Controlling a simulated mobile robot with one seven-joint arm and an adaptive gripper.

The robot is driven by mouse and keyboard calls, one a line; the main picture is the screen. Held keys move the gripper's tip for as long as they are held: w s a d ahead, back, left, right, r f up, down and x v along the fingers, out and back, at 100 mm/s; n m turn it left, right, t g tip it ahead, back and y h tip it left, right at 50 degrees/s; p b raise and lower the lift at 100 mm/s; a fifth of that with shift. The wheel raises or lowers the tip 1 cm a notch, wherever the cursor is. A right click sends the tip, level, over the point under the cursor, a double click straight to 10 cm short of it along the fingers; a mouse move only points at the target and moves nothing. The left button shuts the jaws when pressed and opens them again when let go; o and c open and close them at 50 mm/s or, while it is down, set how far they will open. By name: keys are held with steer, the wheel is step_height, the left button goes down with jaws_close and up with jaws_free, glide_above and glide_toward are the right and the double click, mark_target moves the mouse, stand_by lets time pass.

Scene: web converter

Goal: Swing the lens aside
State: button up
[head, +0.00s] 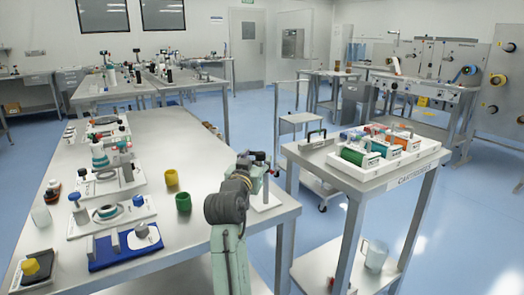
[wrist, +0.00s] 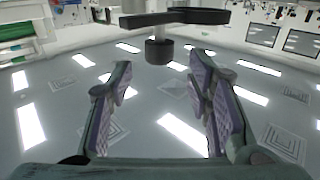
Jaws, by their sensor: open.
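A stand with a dark top (head: 260,157) rises from a small white base (head: 268,203) at the right corner of the long table. In the wrist view, a black bar (wrist: 175,18) on a pale post carries a short black cylinder (wrist: 159,50). I take this for the lens stand, but no clear glass shows. My gripper (wrist: 158,68) is open, its padded fingers spread on both sides of the cylinder's line, with nothing between them. The fingertips look short of the bar. In the head view my wrist hides much of the gripper and part of the stand.
Green (head: 183,203) and yellow (head: 171,177) cups stand left of my arm. Several fixtures line the table's left side, including a blue tray (head: 105,257). A cart with cartridges (head: 362,155) stands to the right, across a gap. The table between cups and far edge is clear.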

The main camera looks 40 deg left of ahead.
mark_target(259, 155)
steer(key=p+x, duration=0.1)
steer(key=x, duration=0.4)
steer(key=shift+w, duration=0.15)
steer(key=shift+c, duration=0.6)
jaws_close()
